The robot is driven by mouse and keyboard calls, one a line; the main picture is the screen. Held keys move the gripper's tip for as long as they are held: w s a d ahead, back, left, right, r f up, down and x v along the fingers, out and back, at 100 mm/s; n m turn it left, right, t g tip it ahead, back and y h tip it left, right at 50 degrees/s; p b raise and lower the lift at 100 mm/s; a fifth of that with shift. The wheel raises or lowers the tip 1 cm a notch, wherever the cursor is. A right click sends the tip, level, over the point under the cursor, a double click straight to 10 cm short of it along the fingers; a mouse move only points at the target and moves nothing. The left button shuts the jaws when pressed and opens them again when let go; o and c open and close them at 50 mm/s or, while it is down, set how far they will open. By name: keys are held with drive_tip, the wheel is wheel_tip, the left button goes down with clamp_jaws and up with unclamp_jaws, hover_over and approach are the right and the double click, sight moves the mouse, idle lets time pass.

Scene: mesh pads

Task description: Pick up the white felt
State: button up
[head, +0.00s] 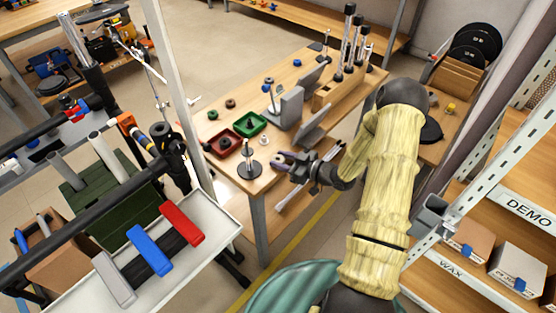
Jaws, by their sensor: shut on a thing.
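My gripper (281,161) reaches from the right to the near corner of the wooden workbench. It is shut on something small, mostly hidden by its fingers. A small pale round piece, which looks like the white felt (264,166), shows right at the fingertips. Whether it is clear of the bench top cannot be told from this view.
A dark round stand with an upright post (250,170) is just left of my gripper. A red tray (224,144) and a green tray (250,125) lie behind. A grey angled bracket (313,125) stands close behind the gripper. Labelled shelves (524,208) are at right.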

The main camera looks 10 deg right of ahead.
sight(282, 161)
wheel_tip(282, 161, up, 10)
idle(0.8)
drive_tip(key=shift+a, duration=0.1)
idle(0.4)
wheel_tip(282, 161, down, 6)
drive_tip(key=m+t+h, duration=0.2)
drive_tip(key=m+h, duration=0.1)
drive_tip(key=m+t+h, duration=0.2)
drive_tip(key=m+h, duration=0.1)
drive_tip(key=h, duration=0.1)
drive_tip(key=shift+s+r, duration=0.15)
